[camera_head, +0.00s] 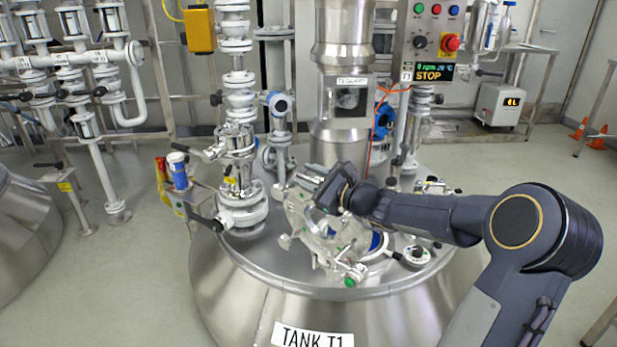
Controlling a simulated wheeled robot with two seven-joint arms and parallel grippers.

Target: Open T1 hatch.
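Tank T1 (262,283) is a large steel vessel with a "TANK T1" label on its front. Its hatch lid (318,232) looks pale and partly see-through. It stands tilted up on the tank top, with a green-tipped fitting (352,274) at its lower front. Part of a round rim with blue inside (377,242) shows behind the lid on the right. My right gripper (312,181) reaches in from the right and is at the lid's upper edge. I cannot tell whether its fingers are closed on the lid. My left gripper is not in view.
A steel column (341,130) and white valve stacks (238,150) rise behind the hatch. A control box (432,42) reading "STOP" hangs at the back right. A blue-and-white canister (178,172) stands left of the tank. Floor at the right is mostly clear.

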